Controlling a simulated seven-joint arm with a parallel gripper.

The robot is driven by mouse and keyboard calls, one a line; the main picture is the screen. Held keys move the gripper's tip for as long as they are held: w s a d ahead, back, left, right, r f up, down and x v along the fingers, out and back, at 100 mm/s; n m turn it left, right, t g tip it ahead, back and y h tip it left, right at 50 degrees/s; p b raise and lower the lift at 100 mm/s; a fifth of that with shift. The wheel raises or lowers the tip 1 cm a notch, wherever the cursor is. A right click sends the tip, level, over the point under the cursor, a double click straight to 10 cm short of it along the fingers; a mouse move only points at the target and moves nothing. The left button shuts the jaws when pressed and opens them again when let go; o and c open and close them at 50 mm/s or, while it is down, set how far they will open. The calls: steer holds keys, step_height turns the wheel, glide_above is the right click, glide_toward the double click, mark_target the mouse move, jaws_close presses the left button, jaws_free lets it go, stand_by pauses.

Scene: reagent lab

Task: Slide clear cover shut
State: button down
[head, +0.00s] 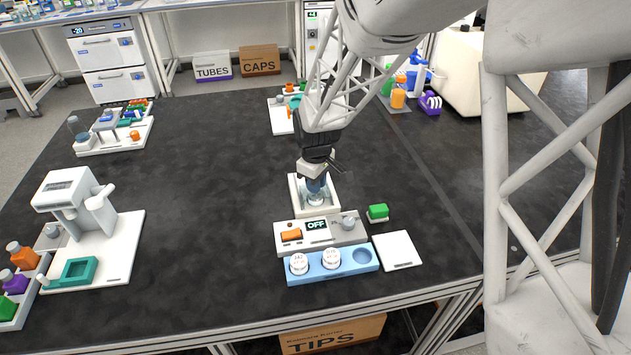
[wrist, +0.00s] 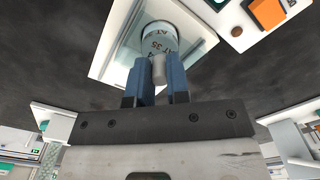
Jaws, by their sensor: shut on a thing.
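A white-framed station (head: 332,208) stands at the table's front, with a clear, greenish pane (wrist: 130,52) showing in the wrist view. My gripper (head: 316,187) is low over this station. In the wrist view its blue fingers (wrist: 159,85) are shut on a small grey knob (wrist: 158,69). A pale round vessel with printed lettering (wrist: 156,40) shows just beyond the knob. The fingers hide part of the knob, and I cannot tell how far the clear cover extends over the vessel.
A grey control panel with an OFF display (head: 316,225), an orange button (head: 291,235) and a dial (head: 349,220) adjoins the station. A blue rack (head: 333,273) holds two white-topped vessels; its right well is empty. A green block (head: 378,212) is nearby. Table centre is clear.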

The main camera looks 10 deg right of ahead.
steer(key=c, duration=1.1)
jaws_free()
steer(key=shift+s, duration=0.2)
steer(key=shift+r, duration=0.1)
steer(key=shift+r, duration=3.8)
steer(key=s+d+r+m+t, duration=0.1)
steer(key=s+r+m, duration=0.2)
steer(key=s, duration=0.6)
steer(key=s+d+r+m, duration=0.2)
steer(key=s+r, duration=0.3)
steer(key=s, duration=0.5)
steer(key=s+d+r+m+t, duration=0.1)
steer(key=s+r+m, duration=0.3)
steer(key=s, duration=0.6)
steer(key=shift+d+r+t, duration=0.3)
steer(key=shift+d+r, duration=0.1)
steer(key=shift+r, duration=0.05)
